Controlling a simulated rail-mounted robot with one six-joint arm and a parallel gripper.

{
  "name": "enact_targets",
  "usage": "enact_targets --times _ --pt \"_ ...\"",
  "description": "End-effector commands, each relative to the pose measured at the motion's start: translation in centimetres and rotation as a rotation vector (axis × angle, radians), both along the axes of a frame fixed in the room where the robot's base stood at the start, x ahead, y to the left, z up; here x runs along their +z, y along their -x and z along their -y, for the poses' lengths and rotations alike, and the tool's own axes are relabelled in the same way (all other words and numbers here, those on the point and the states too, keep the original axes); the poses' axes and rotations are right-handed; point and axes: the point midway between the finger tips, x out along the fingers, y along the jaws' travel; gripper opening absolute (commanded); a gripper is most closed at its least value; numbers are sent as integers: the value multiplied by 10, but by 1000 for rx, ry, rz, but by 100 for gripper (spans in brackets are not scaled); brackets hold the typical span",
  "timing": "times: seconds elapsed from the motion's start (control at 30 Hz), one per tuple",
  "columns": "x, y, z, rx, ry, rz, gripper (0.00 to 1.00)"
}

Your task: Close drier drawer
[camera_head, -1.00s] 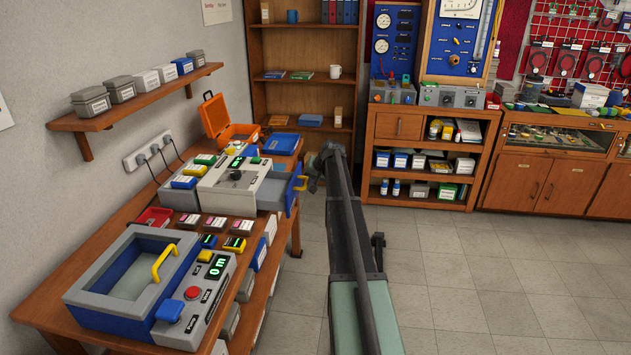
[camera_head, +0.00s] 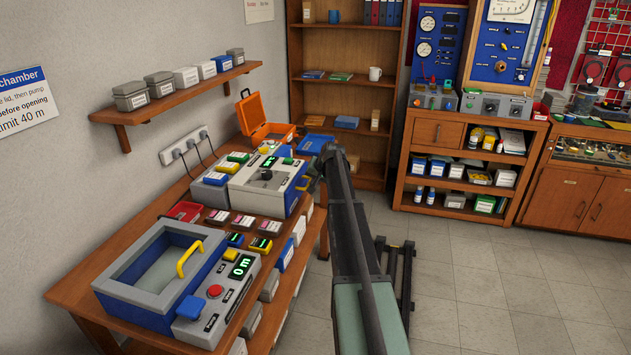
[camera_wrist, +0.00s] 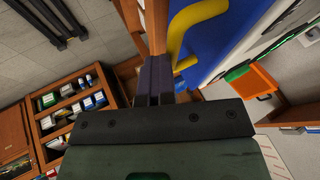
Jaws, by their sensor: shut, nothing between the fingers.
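The drier (camera_head: 265,187) is a pale grey box with a dark knob and a green display on the bench. Its drawer has a blue front (camera_head: 294,199) with a yellow handle (camera_head: 303,183) on the right side. The front sits close against the box, with no clear gap visible from here. In the wrist view the blue front (camera_wrist: 205,45) and yellow handle (camera_wrist: 183,32) are large and near. My gripper (camera_wrist: 155,65) is shut and empty, its fingers beside the blue front, near the handle. I cannot tell whether they touch. In the head view my arm mostly hides it.
A blue-framed chamber (camera_head: 118,284) with a yellow handle stands at the bench front. An orange case (camera_head: 267,132) is open behind the drier. Shelves (camera_head: 405,180) stand at the back. The floor (camera_head: 455,280) right of my arm is clear.

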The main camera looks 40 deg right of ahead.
Motion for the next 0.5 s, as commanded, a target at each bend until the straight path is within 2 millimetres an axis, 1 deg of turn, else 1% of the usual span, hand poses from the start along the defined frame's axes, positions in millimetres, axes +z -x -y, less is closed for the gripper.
enact_targets --times 0.07,0.2,0.3,0.4,0.5 --pt "4 7 1 3 -5 0 0" --pt "11 28 17 4 -2 0 0" --pt "48 45 17 4 -1 1 0" --pt "73 62 18 4 -1 1 0" --pt "89 74 18 4 0 1 0"
